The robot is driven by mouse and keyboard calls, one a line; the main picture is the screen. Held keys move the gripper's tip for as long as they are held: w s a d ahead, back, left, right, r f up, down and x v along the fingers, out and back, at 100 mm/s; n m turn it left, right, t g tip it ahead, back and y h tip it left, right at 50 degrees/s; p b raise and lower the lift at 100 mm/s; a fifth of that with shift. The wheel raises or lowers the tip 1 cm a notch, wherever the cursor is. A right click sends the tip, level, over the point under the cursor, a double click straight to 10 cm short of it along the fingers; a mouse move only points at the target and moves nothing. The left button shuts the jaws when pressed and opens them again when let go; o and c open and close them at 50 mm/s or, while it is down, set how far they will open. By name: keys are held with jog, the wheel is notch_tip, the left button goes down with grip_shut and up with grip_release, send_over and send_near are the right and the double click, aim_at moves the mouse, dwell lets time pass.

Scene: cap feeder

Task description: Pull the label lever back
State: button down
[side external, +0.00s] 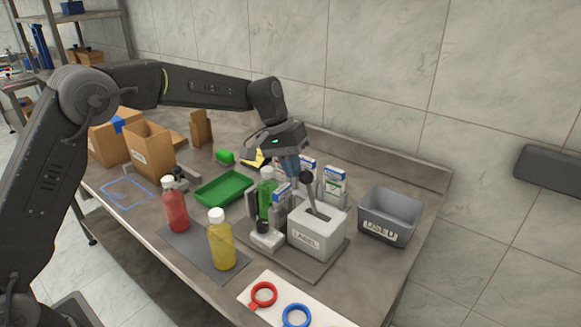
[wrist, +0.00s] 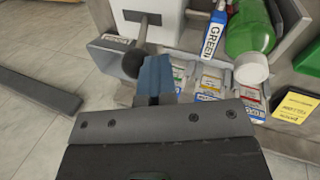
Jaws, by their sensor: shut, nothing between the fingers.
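The label lever is a grey shaft with a black ball knob (side external: 306,177). It rises from a slot in a white box marked LABEL (side external: 317,232). In the wrist view the knob (wrist: 134,63) and its shaft show just left of my fingers. My gripper (side external: 291,168) is shut and empty, its blue fingertips (wrist: 154,76) pointing down beside the knob. Whether the fingers touch the knob I cannot tell. In the side view the lever leans slightly towards the upper left.
A grey USED bin (side external: 389,216) stands right of the box. A green bottle (side external: 266,193) stands left of it, with several label cartons (side external: 334,181) behind. Red (side external: 175,205) and yellow bottles (side external: 221,243) stand in front left. A green tray (side external: 225,188) lies further left.

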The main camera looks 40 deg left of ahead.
jog(key=shift+d+r+y, duration=0.25)
jog(key=shift+d+y, duration=0.15)
jog(key=shift+d, duration=0.15)
jog(key=shift+d+r+y, duration=0.25)
jog(key=shift+d+y, duration=0.15)
jog(key=shift+d, duration=0.15)
jog(key=d+y, duration=0.4)
jog(key=d, duration=0.3)
jog(key=shift+r, duration=0.3)
jog(key=shift+d, duration=0.2)
notch_tip(320, 180, up, 12)
jog(key=s+a, duration=0.1)
jog(key=shift+s+a, duration=0.15)
jog(key=shift+a, duration=0.1)
